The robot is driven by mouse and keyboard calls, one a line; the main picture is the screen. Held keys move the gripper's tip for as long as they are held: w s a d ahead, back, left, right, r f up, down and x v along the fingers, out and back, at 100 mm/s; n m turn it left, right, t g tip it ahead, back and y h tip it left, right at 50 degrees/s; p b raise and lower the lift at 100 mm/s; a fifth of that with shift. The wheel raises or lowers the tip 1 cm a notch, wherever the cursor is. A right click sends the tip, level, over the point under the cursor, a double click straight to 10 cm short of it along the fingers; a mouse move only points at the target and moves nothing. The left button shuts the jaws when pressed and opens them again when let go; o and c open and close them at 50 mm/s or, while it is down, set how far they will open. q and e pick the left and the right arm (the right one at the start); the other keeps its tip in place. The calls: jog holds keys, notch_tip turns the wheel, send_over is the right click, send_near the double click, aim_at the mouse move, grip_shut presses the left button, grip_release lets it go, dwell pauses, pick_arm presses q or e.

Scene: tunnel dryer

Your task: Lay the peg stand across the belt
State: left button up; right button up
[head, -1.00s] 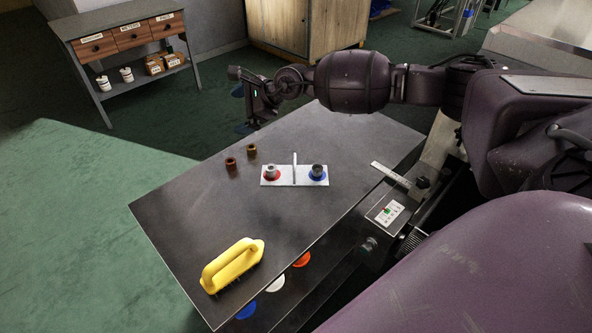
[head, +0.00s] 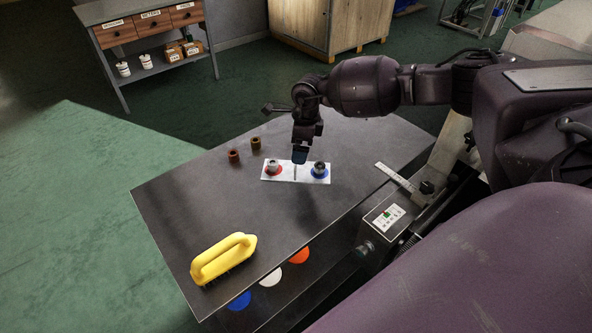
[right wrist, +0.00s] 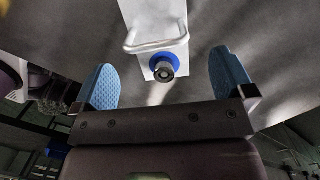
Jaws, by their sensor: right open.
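The peg stand (head: 280,178) is a white plate on the dark table, with a peg on a red disc at its left, a peg on a blue disc at its right and an upright handle in the middle. My right gripper (head: 300,157) is over the stand's middle and hides the handle's top in the head view. In the right wrist view the blue fingers are wide apart and empty, and the stand's white handle (right wrist: 157,47) and blue-disc peg (right wrist: 163,67) show ahead between them. I cannot clearly identify the belt. My left gripper is not in view.
A yellow brush (head: 222,258) lies near the table's front-left edge. Blue, white and orange discs (head: 271,277) show below the table's near edge. A box with a button panel (head: 388,217) is at the right. The table's left-middle is clear.

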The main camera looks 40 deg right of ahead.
notch_tip(320, 180, down, 3)
jog(key=shift+w+a+r, duration=0.1)
jog(key=shift+w+r, duration=0.05)
jog(key=shift+r, duration=0.05)
jog(key=f, duration=0.2)
jog(key=a+f+b, duration=0.1)
jog(key=f, duration=0.1)
jog(key=shift+w+f, duration=0.1)
jog(key=shift+f, duration=0.35)
jog(key=shift+w, duration=0.1)
jog(key=c, duration=1.1)
jog(key=shift+r, duration=0.45)
jog(key=shift+c, duration=0.2)
notch_tip(320, 180, up, 19)
jog(key=p, duration=0.2)
jog(key=shift+r, duration=0.2)
